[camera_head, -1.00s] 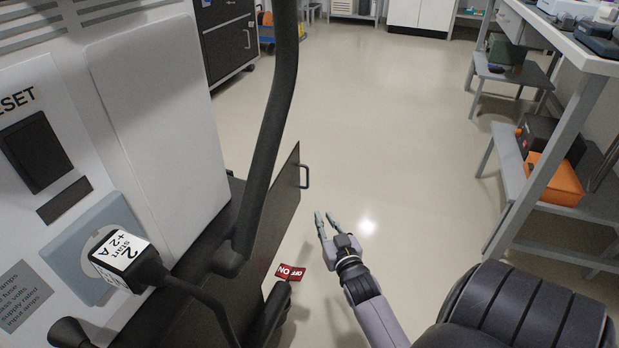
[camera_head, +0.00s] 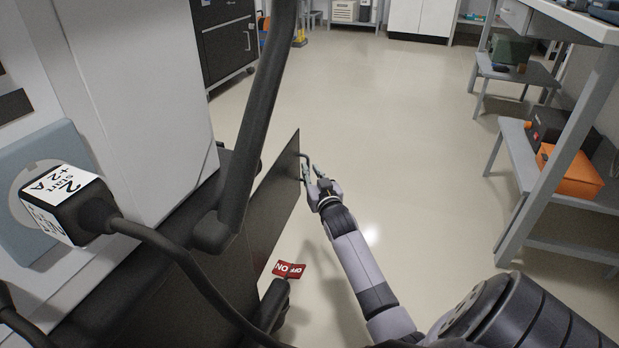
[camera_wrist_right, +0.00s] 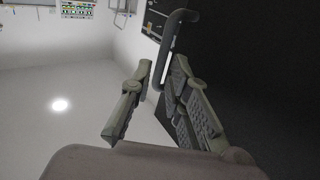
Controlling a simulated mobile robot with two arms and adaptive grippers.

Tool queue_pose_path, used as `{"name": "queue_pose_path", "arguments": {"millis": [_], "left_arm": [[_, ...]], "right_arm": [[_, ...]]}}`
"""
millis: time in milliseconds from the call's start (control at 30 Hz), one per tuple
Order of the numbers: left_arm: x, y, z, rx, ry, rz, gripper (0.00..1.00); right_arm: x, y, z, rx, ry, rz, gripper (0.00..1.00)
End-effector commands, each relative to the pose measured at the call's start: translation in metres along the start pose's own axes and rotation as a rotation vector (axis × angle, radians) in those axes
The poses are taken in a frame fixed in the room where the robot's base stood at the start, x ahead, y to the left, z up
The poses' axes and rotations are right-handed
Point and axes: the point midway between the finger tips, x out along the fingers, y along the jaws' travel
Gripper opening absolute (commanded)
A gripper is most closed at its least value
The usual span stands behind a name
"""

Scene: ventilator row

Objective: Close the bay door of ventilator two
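The dark bay door (camera_head: 277,205) stands open, jutting from the low dark part of the ventilator (camera_head: 150,80). Its dark bar handle (camera_head: 304,160) is on the outer face near the free edge. My right gripper (camera_head: 311,172) is at this handle. In the right wrist view the handle (camera_wrist_right: 178,28) reaches down between the fingers of my right gripper (camera_wrist_right: 160,72), which are apart and not visibly clamped on it. The door (camera_wrist_right: 270,70) fills the right side there as a black surface. My left gripper is not in view.
A black plug marked "2 start +2 A" (camera_head: 62,200) and its cable cross the near left. A thick dark rail (camera_head: 258,120) rises in front of the door. A red ON/OFF tag (camera_head: 289,269) is below it. Shelving (camera_head: 530,190) stands right; the floor between is clear.

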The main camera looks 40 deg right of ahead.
Motion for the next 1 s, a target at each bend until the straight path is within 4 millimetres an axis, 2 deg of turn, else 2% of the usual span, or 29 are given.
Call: {"name": "queue_pose_path", "arguments": {"millis": [33, 200, 500, 767, 1000], "left_arm": [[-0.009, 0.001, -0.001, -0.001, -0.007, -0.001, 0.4], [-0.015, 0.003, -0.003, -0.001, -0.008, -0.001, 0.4], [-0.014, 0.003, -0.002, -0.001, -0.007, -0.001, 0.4], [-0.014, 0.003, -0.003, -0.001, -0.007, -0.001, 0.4], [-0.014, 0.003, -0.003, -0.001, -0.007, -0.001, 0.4]], "right_arm": [[0.007, 0.0, 0.003, -0.001, 0.001, -0.001, 0.17], [0.019, 0.0, 0.001, 0.0, -0.001, 0.0, 0.17], [0.022, 0.0, 0.0, 0.0, -0.001, 0.0, 0.17], [0.021, 0.0, 0.0, 0.0, -0.001, 0.0, 0.0], [0.021, 0.0, 0.0, 0.0, -0.001, 0.0, 0.0]]}}
